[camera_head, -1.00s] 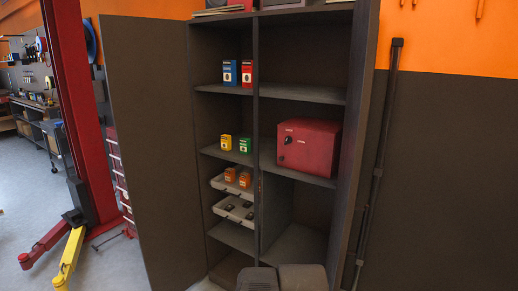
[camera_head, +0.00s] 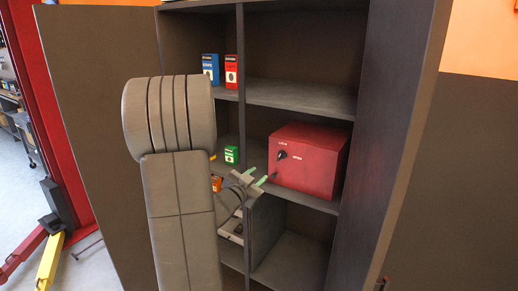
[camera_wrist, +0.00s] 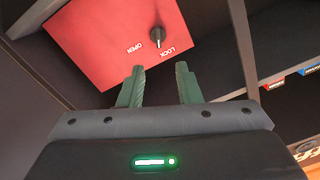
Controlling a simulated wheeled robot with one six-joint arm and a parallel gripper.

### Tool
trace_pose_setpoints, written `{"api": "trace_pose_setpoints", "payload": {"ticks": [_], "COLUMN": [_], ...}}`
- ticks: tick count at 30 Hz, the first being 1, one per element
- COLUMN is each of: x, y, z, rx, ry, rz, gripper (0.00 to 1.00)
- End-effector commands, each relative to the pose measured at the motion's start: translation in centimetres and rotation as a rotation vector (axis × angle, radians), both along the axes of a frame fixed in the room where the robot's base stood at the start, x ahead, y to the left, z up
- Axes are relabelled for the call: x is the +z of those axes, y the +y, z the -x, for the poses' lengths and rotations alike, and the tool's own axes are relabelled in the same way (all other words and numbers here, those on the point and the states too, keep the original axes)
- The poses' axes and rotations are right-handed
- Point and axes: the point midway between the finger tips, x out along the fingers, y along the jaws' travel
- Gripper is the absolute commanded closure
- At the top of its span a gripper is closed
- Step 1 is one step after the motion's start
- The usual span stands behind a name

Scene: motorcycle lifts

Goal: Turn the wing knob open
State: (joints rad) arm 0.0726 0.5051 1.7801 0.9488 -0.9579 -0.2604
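The wing knob (camera_head: 282,155) is small and black and sits on the front of a red box (camera_head: 318,160) on a cabinet shelf. White LOCK lettering is above it and OPEN to its right. In the wrist view the knob (camera_wrist: 156,36) is beyond my fingertips, and the lettering appears upside down; its exact turn angle is hard to tell. My gripper (camera_head: 257,176) is in front of the box, a little below and left of the knob. In the wrist view its two green fingers (camera_wrist: 160,68) are apart with nothing between them, not touching the knob.
The shelf divider (camera_head: 242,60) stands left of the box. Small boxes, blue (camera_head: 210,68), red (camera_head: 231,71) and green (camera_head: 231,155), stand in the left compartments. The cabinet's open door (camera_head: 100,120) is at left. The shelf space above the box is free.

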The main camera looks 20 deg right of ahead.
Motion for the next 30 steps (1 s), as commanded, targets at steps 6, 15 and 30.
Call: {"api": "trace_pose_setpoints", "payload": {"ticks": [6,15,30], "x": [0.1,0.3,0.1], "y": [-1.2,-5.4,-10.7], "z": [-0.4,-4.0,-8.9], "rx": [-0.047,-0.048,-0.044], "ry": [-0.018,-0.017,-0.019], "rz": [0.007,0.006,0.006], "gripper": [0.69,0.69,0.69]}}
